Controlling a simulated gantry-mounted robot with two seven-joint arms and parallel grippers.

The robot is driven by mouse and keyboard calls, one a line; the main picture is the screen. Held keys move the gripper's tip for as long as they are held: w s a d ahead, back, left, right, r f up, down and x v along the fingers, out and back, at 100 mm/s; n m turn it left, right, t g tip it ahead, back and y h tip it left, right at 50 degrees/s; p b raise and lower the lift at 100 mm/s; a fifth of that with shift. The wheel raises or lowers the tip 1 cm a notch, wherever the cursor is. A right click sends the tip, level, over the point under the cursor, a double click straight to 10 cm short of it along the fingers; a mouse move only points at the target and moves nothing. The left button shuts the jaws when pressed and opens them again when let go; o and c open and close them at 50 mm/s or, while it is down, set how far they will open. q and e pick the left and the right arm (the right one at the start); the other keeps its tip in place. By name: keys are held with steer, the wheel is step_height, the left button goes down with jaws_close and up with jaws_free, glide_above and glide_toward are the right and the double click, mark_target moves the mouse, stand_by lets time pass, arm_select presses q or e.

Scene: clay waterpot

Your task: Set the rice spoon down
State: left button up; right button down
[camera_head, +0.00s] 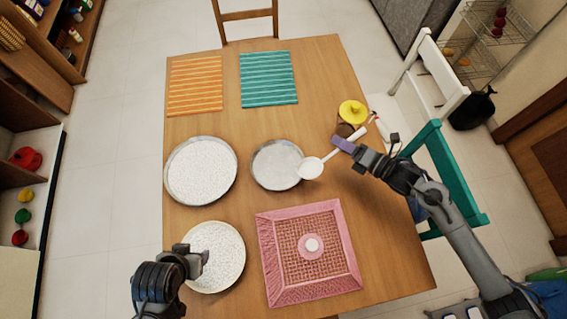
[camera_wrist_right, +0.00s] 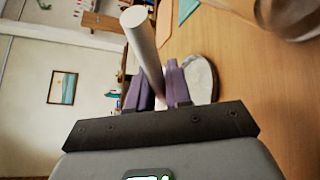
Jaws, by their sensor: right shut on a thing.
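The white rice spoon (camera_head: 311,168) is in my right gripper (camera_head: 343,146), whose purple fingers are shut on its handle. Its round bowl points left and overlaps the right edge of the middle steel plate (camera_head: 275,165) in the head view; I cannot tell whether it touches. The wrist view shows the pale handle (camera_wrist_right: 146,45) rising from between the purple fingers (camera_wrist_right: 158,92). My left gripper (camera_head: 194,258) is over the left edge of the front plate (camera_head: 227,257), its fingers apart and nothing seen between them.
The wooden table (camera_head: 325,85) also bears a larger plate (camera_head: 201,170), a pink woven tray (camera_head: 309,252) with a small white disc, orange (camera_head: 195,85) and teal (camera_head: 268,78) mats, and a yellow-lidded pot (camera_head: 352,112) near the right edge. The wood right of the teal mat is bare.

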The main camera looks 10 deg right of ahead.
steer(key=w+a+f, duration=0.2)
steer(key=a, duration=0.1)
steer(key=w+a+f+b, duration=0.1)
steer(key=w+a+f, duration=0.1)
steer(key=w+a, duration=0.1)
steer(key=w+a+f, duration=0.2)
steer(key=a+f, duration=0.1)
steer(key=shift+w+f+b, duration=0.1)
steer(key=shift+w+b, duration=0.1)
steer(key=shift+b, duration=0.2)
arm_select(q)
steer(key=shift+f+b, duration=0.4)
steer(key=shift+f, duration=1.05)
arm_select(e)
steer(key=shift+f, duration=1.95)
steer(key=shift+d, duration=0.1)
arm_select(q)
steer(key=shift+d, duration=0.1)
arm_select(e)
steer(key=shift+f, duration=0.1)
arm_select(q)
steer(key=shift+f, duration=0.2)
arm_select(e)
steer(key=shift+f, duration=0.15)
steer(key=c, duration=1.1)
jaws_free()
steer(key=shift+o, duration=0.2)
arm_select(q)
steer(key=shift+r, duration=0.15)
